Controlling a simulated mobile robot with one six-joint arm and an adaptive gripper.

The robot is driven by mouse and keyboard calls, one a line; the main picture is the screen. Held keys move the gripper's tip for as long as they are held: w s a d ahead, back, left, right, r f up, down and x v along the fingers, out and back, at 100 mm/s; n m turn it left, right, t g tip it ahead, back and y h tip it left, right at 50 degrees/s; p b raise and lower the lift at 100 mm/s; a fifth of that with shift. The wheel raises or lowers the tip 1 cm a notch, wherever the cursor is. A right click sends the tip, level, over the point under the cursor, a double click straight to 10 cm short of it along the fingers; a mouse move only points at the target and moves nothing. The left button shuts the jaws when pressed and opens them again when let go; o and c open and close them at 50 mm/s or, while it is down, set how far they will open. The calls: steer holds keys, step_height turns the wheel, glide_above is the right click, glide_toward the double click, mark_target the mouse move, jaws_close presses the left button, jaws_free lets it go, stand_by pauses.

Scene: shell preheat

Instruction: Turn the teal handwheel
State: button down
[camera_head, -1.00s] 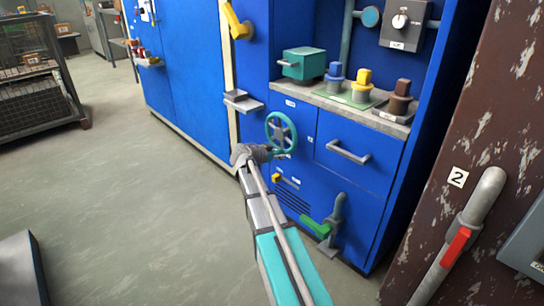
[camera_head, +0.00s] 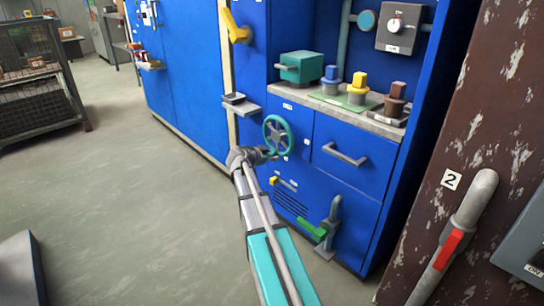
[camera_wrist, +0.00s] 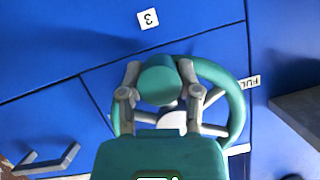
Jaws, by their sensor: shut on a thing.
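The teal handwheel (camera_head: 278,135) is on the blue cabinet front, left of a drawer. It has a round rim and grey spokes. In the wrist view its rim (camera_wrist: 238,100) curves round behind my gripper (camera_wrist: 160,82). My two grey fingers are shut on a rounded teal knob of the handwheel, one on each side. Part of the hub and lower rim is hidden behind my gripper. In the head view my gripper (camera_head: 264,153) reaches the lower left of the wheel, and its fingertips are too small to make out.
A grey ledge (camera_head: 241,105) juts out left of the wheel. A drawer handle (camera_head: 345,155) is to its right. Below are a small yellow knob (camera_head: 273,181) and a green-handled lever (camera_head: 312,229). Open floor (camera_head: 130,220) lies to the left.

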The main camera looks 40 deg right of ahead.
steer(key=shift+w+a, duration=0.1)
steer(key=shift+c, duration=2)
jaws_free()
steer(key=shift+r, duration=0.1)
steer(key=shift+o, duration=0.5)
steer(key=s+a+r+n+g+y+p, duration=0.15)
steer(key=s+a+n+y+p, duration=0.4)
steer(key=a, duration=0.75)
steer(key=s+a+r+n+g+y+p, duration=0.1)
steer(key=s+a+r+n+y+p, duration=0.15)
steer(key=s+a+n+p, duration=0.85)
steer(key=s+a+r+n+g+y+p, duration=0.15)
steer(key=s+a+y, duration=0.35)
steer(key=a, duration=1.1)
step_height(320, 180, up, 37)
steer(key=t+p, duration=0.1)
steer(key=p, duration=3.5)
steer(key=shift+w+d+n, duration=0.15)
steer(key=shift+w+n, duration=0.1)
steer(key=shift+n, duration=0.05)
